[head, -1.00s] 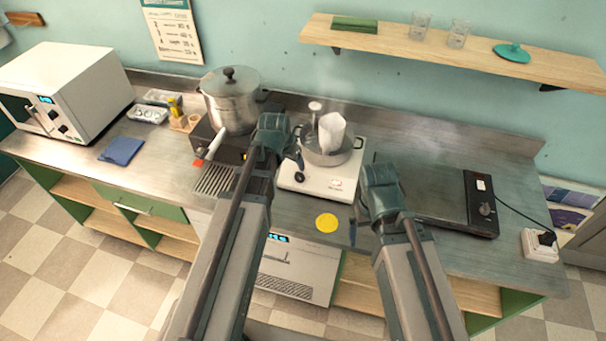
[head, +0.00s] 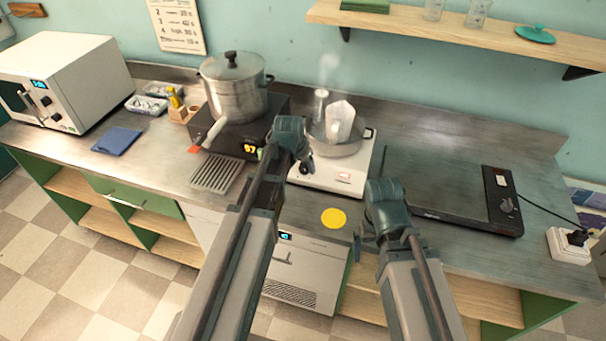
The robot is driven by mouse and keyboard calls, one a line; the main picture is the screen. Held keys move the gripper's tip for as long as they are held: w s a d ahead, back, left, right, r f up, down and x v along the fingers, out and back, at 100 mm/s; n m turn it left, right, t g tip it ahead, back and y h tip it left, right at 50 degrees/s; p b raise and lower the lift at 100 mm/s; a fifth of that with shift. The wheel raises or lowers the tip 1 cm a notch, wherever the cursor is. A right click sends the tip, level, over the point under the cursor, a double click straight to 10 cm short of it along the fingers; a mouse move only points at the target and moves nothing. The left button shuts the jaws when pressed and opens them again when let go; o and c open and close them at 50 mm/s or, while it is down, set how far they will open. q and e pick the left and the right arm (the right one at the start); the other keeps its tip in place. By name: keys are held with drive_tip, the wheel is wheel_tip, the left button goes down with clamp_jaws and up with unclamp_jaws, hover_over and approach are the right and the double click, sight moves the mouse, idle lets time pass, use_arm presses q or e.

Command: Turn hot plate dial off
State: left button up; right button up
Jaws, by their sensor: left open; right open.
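A white hot plate (head: 347,189) stands mid-counter with a steaming pan (head: 336,148) on it; a small red-marked panel shows on its front. A black hot plate (head: 450,200) at the right has a dark round dial (head: 507,205) on its right panel; its top is bare. Another dark heater (head: 270,120) at the left bears a lidded pot (head: 234,90) and a lit display. My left gripper (head: 304,166) is open over the white plate's left front corner. My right gripper (head: 357,246) is open near the counter's front edge, left of the black hot plate.
A white power socket (head: 573,244) with a black plug and cord sits right of the black hot plate. A yellow disc (head: 333,218) lies on the front counter. A microwave (head: 65,80) stands at the far left. A shelf (head: 450,38) hangs above.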

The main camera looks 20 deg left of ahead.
use_arm(q)
drive_tip(key=shift+b+x, duration=0.35)
drive_tip(key=shift+x, duration=0.45)
clamp_jaws()
